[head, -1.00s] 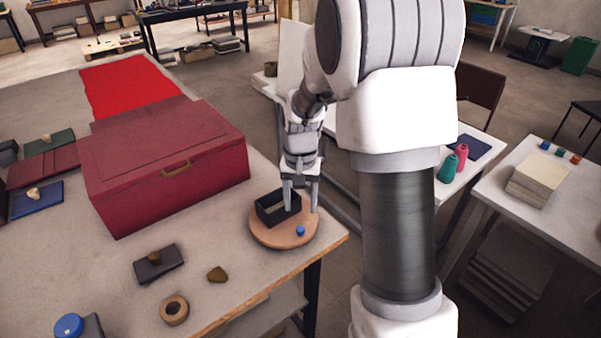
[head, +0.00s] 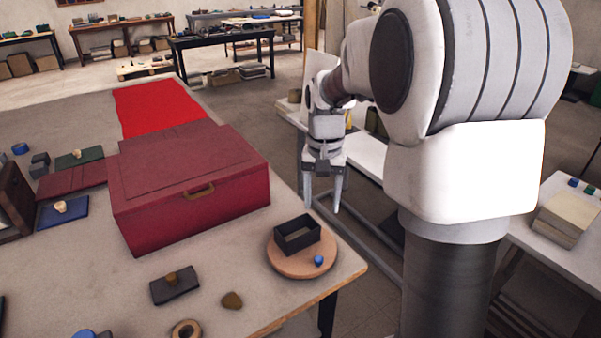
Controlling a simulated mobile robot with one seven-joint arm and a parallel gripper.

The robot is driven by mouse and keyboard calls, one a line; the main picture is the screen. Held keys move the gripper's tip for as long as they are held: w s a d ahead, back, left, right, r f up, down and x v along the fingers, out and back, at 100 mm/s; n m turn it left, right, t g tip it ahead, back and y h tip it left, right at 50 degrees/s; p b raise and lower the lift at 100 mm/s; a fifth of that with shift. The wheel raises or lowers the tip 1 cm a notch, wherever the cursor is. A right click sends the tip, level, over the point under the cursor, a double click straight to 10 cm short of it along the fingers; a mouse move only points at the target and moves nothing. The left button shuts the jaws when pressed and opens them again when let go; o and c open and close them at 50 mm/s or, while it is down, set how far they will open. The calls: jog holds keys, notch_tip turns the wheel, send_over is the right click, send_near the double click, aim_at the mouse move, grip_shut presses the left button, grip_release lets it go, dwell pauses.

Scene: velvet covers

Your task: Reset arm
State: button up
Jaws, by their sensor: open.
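My gripper (head: 322,203) hangs down past the right edge of the table, in the upper middle of the head view. Its two fingers are apart with nothing between them. My arm (head: 440,90) fills the right of the view and hides what stands behind it. Below and left of the gripper, a round wooden board (head: 300,267) lies near the table's corner. It bears a small open black box (head: 297,236) and a small blue piece (head: 318,260). The gripper appears clear of both.
A large dark red box (head: 190,190) stands on the table (head: 110,280), left of the board. A side table with a paper stack (head: 566,217) stands at right.

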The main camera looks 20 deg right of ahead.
jog(key=s+a+r+n+t, duration=0.2)
jog(key=s+r, duration=0.2)
jog(key=s, duration=0.6)
jog(key=s+a+r+n+t, duration=0.3)
jog(key=s+r, duration=0.1)
jog(key=s, duration=0.7)
jog(key=shift+r+t, duration=0.2)
jog(key=shift+t, duration=0.1)
